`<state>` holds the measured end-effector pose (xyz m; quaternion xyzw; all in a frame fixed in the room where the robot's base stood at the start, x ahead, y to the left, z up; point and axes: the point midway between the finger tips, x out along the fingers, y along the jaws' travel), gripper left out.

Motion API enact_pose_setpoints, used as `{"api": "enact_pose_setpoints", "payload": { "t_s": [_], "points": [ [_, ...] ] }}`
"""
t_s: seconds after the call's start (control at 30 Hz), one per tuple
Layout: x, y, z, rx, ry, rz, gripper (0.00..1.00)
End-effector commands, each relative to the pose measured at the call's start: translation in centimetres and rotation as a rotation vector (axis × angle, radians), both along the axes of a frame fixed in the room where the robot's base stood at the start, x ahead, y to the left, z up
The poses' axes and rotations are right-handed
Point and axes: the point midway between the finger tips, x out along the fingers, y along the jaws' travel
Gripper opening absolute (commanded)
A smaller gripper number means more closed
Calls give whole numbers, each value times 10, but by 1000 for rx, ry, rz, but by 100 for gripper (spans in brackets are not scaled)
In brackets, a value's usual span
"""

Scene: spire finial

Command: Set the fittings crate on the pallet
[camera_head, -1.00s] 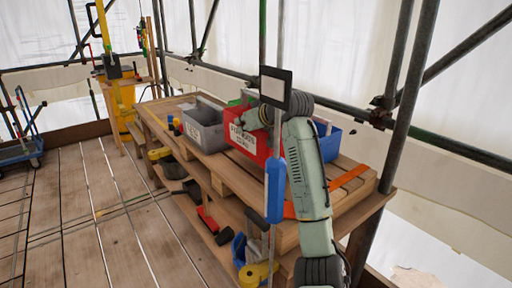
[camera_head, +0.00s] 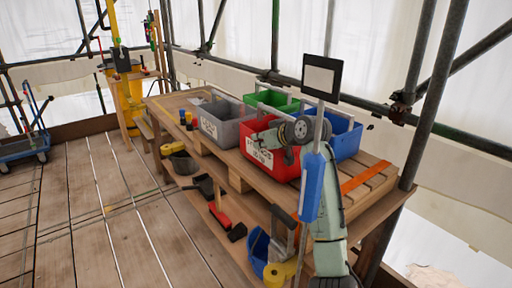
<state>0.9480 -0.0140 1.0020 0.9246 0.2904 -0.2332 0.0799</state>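The red crate (camera_head: 259,143), whose white label I cannot fully read but which looks like the fittings crate, is at the left end of the slatted wooden pallet (camera_head: 367,190) on the workbench. Its base appears low over or on the pallet; I cannot tell whether they touch. My gripper (camera_head: 283,137) is at the red crate's upper right, over its rim. My wrist and arm hide its fingers and part of the crate, so its grip is not clear.
A grey crate (camera_head: 222,122) stands left of the red one, a green crate (camera_head: 272,99) behind, and a blue crate (camera_head: 347,141) to the right. An orange strap (camera_head: 366,179) crosses the pallet's right part. Tools lie on the lower shelf (camera_head: 205,190). Scaffold poles stand behind.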

Motion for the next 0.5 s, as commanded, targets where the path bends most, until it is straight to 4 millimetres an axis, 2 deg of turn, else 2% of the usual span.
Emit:
{"api": "enact_pose_setpoints", "payload": {
  "t_s": [0.03, 0.07, 0.43, 0.5],
  "points": [
    [-1, -3, -12, -1, -4, 1, 0],
    [-1, -4, -14, -1, -4, 1, 0],
    [-2, -5, -15, 0, -4, 1, 0],
    [-2, -5, -16, 0, 1, 2, 9]
  ]
}}
